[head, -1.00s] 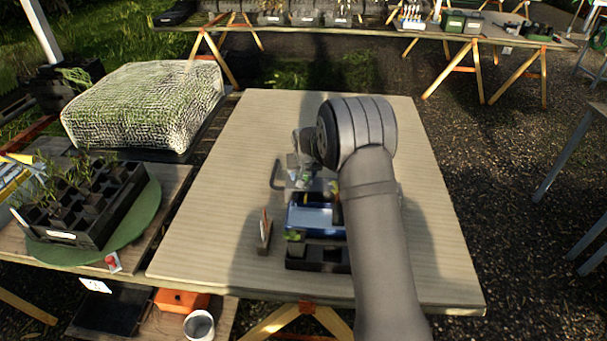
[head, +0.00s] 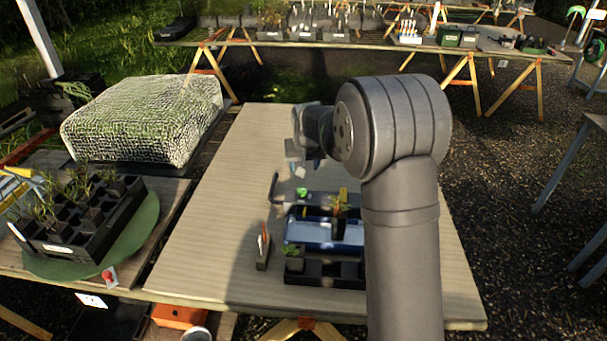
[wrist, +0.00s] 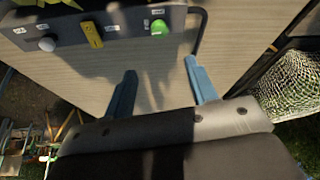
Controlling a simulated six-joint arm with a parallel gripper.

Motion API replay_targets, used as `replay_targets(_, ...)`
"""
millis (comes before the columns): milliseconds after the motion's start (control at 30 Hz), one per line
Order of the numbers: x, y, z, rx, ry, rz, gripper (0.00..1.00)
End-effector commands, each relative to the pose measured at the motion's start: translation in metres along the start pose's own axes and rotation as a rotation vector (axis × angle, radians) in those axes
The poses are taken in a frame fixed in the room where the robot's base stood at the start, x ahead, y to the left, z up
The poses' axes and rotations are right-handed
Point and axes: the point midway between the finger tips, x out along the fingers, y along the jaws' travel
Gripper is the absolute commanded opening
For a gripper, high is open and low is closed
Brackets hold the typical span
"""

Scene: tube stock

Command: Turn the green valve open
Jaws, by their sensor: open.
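The green valve (wrist: 160,27) is a round knob on a dark panel (wrist: 122,22) with small white labels, at the top of the wrist view. A yellow lever (wrist: 92,33) and a white knob (wrist: 46,44) sit on the same panel. In the head view the green valve (head: 302,191) shows small at the back left of the blue unit (head: 310,233). My gripper (wrist: 160,68) is open, with its two blue fingers apart and nothing between them. The green valve lies ahead of the gap, not touching the fingers. In the head view my gripper (head: 296,168) hangs just behind the unit.
A dark bent handle (head: 273,188) stands out at the panel's side. A small upright holder (head: 263,252) is left of the unit, and a black tray (head: 312,280) is in front. The table (head: 210,230) is clear to the left. A net-covered block (head: 145,120) lies beyond its left edge.

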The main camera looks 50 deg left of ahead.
Motion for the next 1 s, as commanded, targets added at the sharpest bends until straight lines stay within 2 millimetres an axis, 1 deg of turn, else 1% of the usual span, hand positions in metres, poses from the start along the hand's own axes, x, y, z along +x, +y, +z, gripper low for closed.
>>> replay_targets(33, -0.008, 0.000, 0.000, 0.000, 0.001, 0.000, 0.52)
replay_targets(100, -0.015, 0.000, 0.000, 0.000, 0.001, 0.000, 0.52)
replay_targets(200, -0.021, 0.000, 0.000, 0.000, -0.001, 0.000, 0.52)
replay_targets(367, -0.024, 0.000, 0.001, 0.000, -0.002, 0.000, 0.52)
replay_targets(633, -0.022, 0.000, 0.000, 0.000, -0.002, 0.000, 0.52)
replay_targets(767, -0.012, 0.000, 0.000, 0.000, -0.002, 0.000, 0.52)
replay_targets(867, 0.003, 0.000, 0.001, 0.000, -0.004, 0.001, 0.52)
replay_targets(1000, 0.029, 0.000, 0.001, 0.000, -0.004, 0.001, 0.52)
